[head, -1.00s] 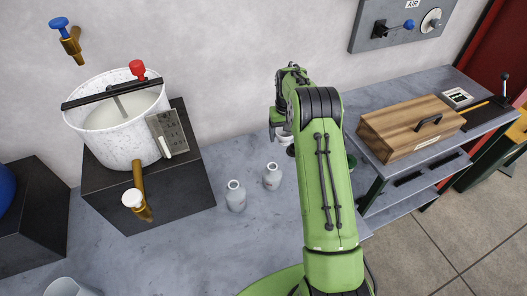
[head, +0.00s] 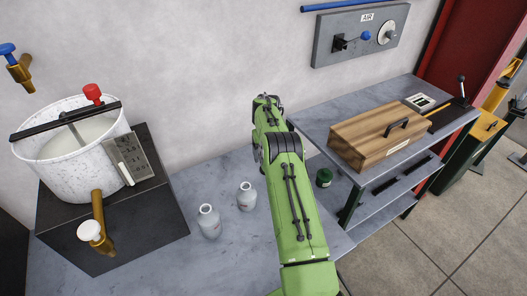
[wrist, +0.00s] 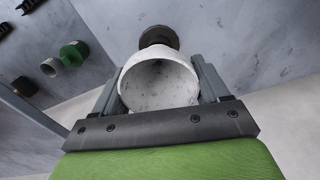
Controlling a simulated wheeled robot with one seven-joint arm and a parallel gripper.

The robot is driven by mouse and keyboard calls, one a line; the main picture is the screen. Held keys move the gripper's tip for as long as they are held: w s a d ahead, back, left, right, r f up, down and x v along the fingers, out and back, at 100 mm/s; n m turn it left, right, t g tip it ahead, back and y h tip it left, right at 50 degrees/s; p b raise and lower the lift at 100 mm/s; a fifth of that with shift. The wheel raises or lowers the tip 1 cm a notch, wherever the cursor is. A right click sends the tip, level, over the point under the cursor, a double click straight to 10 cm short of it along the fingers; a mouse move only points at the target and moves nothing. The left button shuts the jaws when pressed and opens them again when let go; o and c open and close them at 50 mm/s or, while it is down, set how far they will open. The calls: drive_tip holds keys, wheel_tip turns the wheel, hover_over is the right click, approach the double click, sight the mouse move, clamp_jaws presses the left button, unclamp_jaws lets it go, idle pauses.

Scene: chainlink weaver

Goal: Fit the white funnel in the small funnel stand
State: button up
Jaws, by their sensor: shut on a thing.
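The white funnel (wrist: 160,84) is between the two fingers of my gripper (wrist: 158,88) in the wrist view, its wide open mouth facing the camera. My gripper is shut on it. A dark round piece (wrist: 158,36) shows just beyond the funnel; I cannot tell whether it is the small funnel stand, nor whether it touches the funnel. In the head view my green arm reaches over the bench towards the wall, and it hides the gripper and the funnel.
A white pot (head: 70,150) sits on a dark block (head: 150,210). A green jar (head: 324,178) is right of the arm, beside a shelf with a wooden box (head: 375,135).

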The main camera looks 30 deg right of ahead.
drive_tip(key=shift+f, duration=0.6)
drive_tip(key=shift+w+a+f+b, duration=0.1)
drive_tip(key=shift+a+f+b, duration=0.1)
drive_tip(key=shift+b, duration=0.15)
drive_tip(key=shift+d, duration=0.35)
drive_tip(key=o, duration=0.9)
drive_tip(key=shift+a, duration=0.2)
drive_tip(key=shift+c, duration=0.2)
drive_tip(key=shift+o, duration=1)
drive_tip(key=shift+d, duration=0.1)
wheel_tip(320, 180, up, 12)
drive_tip(key=p, duration=0.2)
drive_tip(key=shift+p, duration=0.3)
drive_tip(key=shift+f, duration=0.1)
